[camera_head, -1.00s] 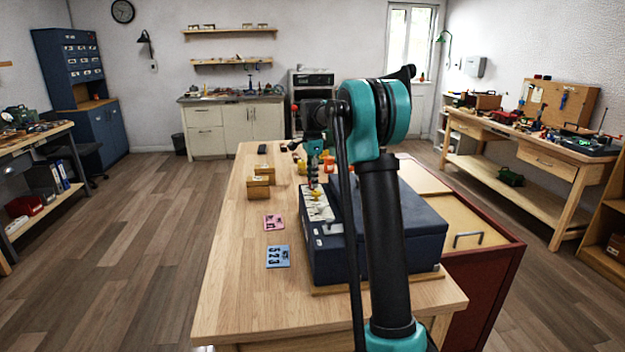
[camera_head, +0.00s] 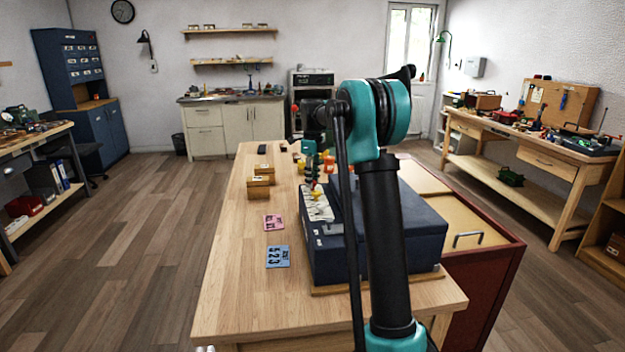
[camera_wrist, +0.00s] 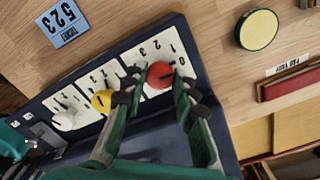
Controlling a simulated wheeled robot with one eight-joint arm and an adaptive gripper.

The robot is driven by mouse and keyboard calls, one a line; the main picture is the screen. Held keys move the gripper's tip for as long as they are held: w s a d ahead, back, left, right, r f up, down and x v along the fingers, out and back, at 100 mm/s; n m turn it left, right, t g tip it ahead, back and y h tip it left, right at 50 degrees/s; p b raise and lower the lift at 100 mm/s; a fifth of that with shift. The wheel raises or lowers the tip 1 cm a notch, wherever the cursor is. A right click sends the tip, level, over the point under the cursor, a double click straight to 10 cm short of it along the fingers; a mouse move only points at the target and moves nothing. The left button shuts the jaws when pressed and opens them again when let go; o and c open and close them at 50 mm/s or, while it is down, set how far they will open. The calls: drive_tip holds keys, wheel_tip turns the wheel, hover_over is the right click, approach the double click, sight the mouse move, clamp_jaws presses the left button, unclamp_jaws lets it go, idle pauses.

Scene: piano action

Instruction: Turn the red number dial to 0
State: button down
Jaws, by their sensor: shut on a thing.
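The red number dial (camera_wrist: 159,75) sits at one end of the white number panel (camera_wrist: 103,88), in the wrist view. Printed digits ring it, with 0, 1 and 2 readable on its upper right side. My gripper (camera_wrist: 157,84) has one dark finger on each side of the dial and is shut on it. I cannot tell which digit the dial points to. A yellow dial (camera_wrist: 102,100) and a white dial (camera_wrist: 63,121) sit beside it on the same panel. In the head view my arm partly hides the dark blue box (camera_head: 420,235) that carries the panel.
A blue ticket card (camera_wrist: 64,23) reading 523 lies beside the box; it also shows in the head view (camera_head: 278,257). A pink card (camera_head: 273,222) and small wooden boxes (camera_head: 259,188) lie nearby. A round yellow-topped object (camera_wrist: 258,29) stands near the gripper. The table's front left is clear.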

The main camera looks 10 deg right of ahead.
sight(313, 181)
drive_tip(key=shift+m, duration=0.6)
drive_tip(key=c, duration=1.2)
unclamp_jaws()
wheel_tip(313, 181, up, 12)
drive_tip(key=shift+r, duration=0.1)
